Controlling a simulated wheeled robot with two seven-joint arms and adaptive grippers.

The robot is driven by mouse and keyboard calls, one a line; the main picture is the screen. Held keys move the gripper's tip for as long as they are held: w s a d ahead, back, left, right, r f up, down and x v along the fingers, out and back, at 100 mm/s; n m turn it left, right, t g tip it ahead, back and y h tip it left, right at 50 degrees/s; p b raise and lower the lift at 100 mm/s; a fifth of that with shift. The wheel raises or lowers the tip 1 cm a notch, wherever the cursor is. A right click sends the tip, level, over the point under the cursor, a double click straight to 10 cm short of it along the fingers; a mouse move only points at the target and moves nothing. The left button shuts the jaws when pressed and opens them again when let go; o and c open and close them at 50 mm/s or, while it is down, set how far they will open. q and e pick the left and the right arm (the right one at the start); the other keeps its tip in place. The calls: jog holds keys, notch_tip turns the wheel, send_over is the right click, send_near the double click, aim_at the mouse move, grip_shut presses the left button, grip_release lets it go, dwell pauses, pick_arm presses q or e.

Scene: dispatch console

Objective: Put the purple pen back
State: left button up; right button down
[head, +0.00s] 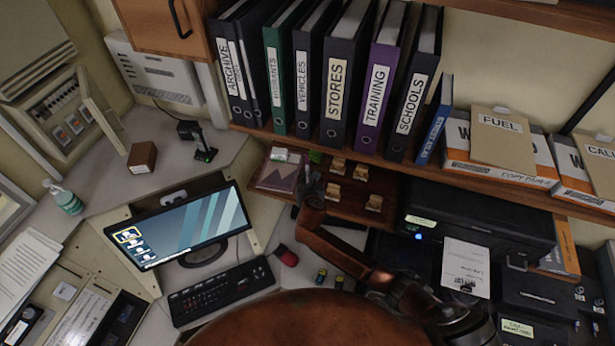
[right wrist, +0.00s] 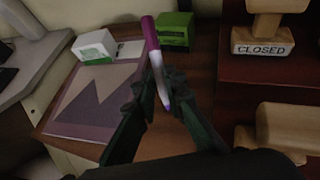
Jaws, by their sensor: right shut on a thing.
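The purple pen (right wrist: 157,62) shows in the right wrist view, with a purple cap end, a white barrel and a purple tip. My right gripper (right wrist: 158,98) is shut on it near the tip end. The pen stands roughly upright in that picture, its cap end pointing away from the fingers. In the head view my right gripper (head: 309,186) is over the brown wooden shelf, between a patterned notebook (head: 277,178) and several wooden-handled stamps (head: 338,166); the pen is too small to make out clearly there. My left gripper is not in view.
A green box (right wrist: 175,31) and a white-and-green box (right wrist: 95,46) lie by the notebook. A row of binders (head: 340,75) stands on the shelf above. The monitor (head: 180,227) and keyboard (head: 221,291) are to the left, printers (head: 478,222) to the right.

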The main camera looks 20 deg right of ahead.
jog(key=c, duration=2)
grip_release()
jog(key=v, duration=1.2)
jog(key=shift+r, duration=0.1)
